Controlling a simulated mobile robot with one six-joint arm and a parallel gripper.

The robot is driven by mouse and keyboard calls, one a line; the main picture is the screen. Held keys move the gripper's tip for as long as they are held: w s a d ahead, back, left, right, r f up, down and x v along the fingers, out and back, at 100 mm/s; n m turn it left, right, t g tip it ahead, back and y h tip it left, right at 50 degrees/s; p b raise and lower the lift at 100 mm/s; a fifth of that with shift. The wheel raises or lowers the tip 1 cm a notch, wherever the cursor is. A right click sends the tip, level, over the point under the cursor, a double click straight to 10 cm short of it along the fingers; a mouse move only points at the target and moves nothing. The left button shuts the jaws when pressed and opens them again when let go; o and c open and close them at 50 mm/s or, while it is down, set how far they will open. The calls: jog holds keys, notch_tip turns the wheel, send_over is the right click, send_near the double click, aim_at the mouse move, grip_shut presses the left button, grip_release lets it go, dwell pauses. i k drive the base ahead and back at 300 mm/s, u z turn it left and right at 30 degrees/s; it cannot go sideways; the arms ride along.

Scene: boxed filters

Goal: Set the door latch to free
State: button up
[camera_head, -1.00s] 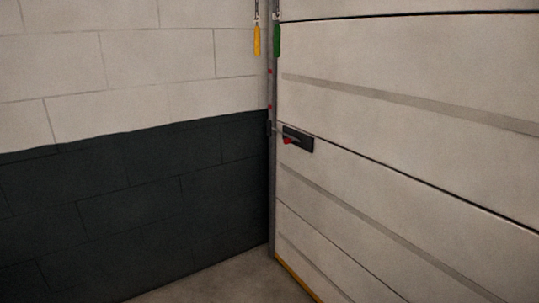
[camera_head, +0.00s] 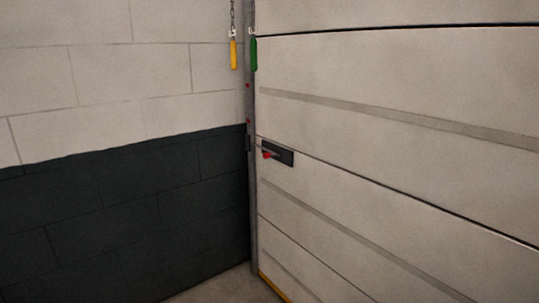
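The door (camera_head: 400,120) is a pale panelled sectional door on the right of the head view. Its latch (camera_head: 278,153) is a dark plate near the door's left edge, with a small red-tipped handle (camera_head: 267,155) at the plate's left part. A thin bar seems to reach from the latch towards the frame post; whether it enters the post is too small to tell. My gripper is not in view.
A grey metal post (camera_head: 250,190) stands in the corner between door and wall. A yellow pull handle (camera_head: 233,54) and a green one (camera_head: 254,54) hang above the latch. The block wall (camera_head: 110,220) closes off the left. A little floor (camera_head: 225,286) shows below.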

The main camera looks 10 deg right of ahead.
aim_at(267, 156)
jog(key=u, duration=0.75)
jog(key=i, duration=0.95)
jog(key=u, duration=0.75)
jog(key=i, duration=1.2)
